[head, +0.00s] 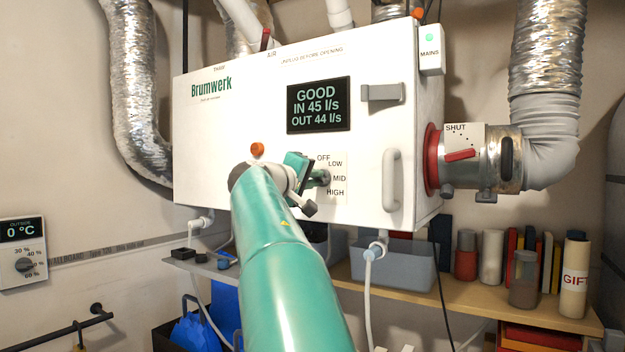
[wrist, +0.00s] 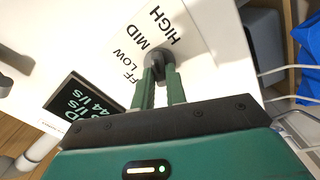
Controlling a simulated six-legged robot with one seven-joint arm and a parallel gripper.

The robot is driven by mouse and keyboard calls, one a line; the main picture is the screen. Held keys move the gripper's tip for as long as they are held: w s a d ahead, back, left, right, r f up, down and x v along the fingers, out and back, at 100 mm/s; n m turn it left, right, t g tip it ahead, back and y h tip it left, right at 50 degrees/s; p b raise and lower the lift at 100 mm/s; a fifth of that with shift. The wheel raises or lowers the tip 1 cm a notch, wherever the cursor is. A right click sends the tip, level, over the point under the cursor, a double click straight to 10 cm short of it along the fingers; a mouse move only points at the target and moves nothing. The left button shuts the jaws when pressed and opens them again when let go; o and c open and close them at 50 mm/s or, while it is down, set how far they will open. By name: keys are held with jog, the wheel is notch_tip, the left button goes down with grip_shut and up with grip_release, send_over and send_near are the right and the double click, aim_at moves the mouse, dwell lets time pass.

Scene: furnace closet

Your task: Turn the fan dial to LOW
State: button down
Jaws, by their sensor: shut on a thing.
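The fan dial (wrist: 155,61) is a dark grey knob on the front of the white Brumwerk unit. Its label plate (head: 338,171) reads OFF, LOW, MID and HIGH from top to bottom. My gripper (wrist: 160,77) is shut on the dial, one green finger on each side of it. The knob's visible end lies towards MID, but the fingers hide part of it, so its exact setting is hard to read. In the head view my gripper (head: 317,178) reaches the plate from the left and covers most of the dial.
A display (head: 318,105) above the dial reads GOOD, IN 45 l/s, OUT 44 l/s. A white handle (head: 391,180) and a grey latch (head: 382,92) stick out to the right. A red SHUT lever (head: 460,155) sits on the duct. A shelf (head: 465,305) runs below.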

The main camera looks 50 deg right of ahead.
jog(key=n, duration=0.7)
jog(key=shift+f, duration=0.1)
jog(key=n, duration=0.6)
jog(key=shift+n, duration=0.4)
jog(key=c, duration=1.4)
grip_release()
jog(key=shift+s, duration=0.1)
jog(key=shift+c, duration=0.2)
jog(key=s+a, duration=0.1)
jog(key=a, duration=1.2)
jog(key=shift+a, duration=0.4)
